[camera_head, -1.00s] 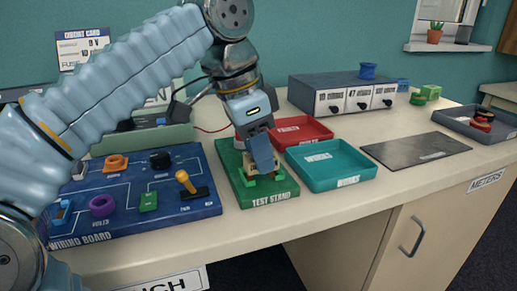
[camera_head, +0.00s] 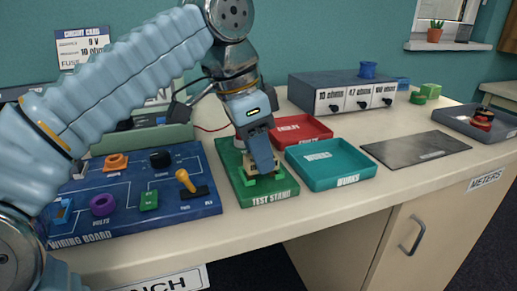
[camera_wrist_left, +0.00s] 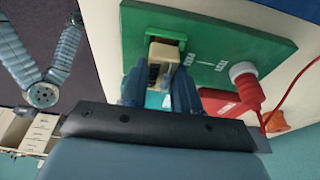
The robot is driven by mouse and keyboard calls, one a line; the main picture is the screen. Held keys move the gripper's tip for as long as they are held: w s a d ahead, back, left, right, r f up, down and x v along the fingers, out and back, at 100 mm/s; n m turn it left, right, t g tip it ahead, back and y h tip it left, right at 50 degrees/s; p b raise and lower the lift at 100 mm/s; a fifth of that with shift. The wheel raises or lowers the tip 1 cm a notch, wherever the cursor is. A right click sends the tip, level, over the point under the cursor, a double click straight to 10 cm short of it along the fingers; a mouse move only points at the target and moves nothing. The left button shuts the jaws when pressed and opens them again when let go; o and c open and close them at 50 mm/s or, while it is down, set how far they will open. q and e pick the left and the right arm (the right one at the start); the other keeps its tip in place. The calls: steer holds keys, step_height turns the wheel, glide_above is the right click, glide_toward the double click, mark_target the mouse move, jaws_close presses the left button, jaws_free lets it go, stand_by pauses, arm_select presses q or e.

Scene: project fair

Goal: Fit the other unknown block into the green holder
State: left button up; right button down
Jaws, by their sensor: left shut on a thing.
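The green test stand (camera_head: 283,192) lies flat on the bench, and the green holder (camera_wrist_left: 181,44) is on it. My left gripper (camera_head: 263,174) is shut on a small cream block (camera_wrist_left: 168,56) with a dark marked face. In the left wrist view the fingers (camera_wrist_left: 158,92) grip the block from both sides, and its far end is at the holder. The fingers hide much of the block in the head view, so I cannot tell how deep it sits. My right gripper is not in view.
The blue wiring board (camera_head: 125,215) lies left of the stand. The teal tray (camera_head: 350,178) and red tray (camera_head: 322,132) are close on its right. A red probe with a cable (camera_wrist_left: 246,90) rests on the stand's edge. A grey mat (camera_head: 415,150) lies farther right.

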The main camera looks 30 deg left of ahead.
arm_select(q)
steer(key=shift+f+b, duration=0.45)
steer(key=shift+f, duration=0.2)
stand_by(0.3)
steer(key=o, duration=1.6)
step_height(320, 180, up, 3)
steer(key=p, duration=0.3)
steer(key=shift+r+p, duration=0.75)
steer(key=shift+r, duration=1.8)
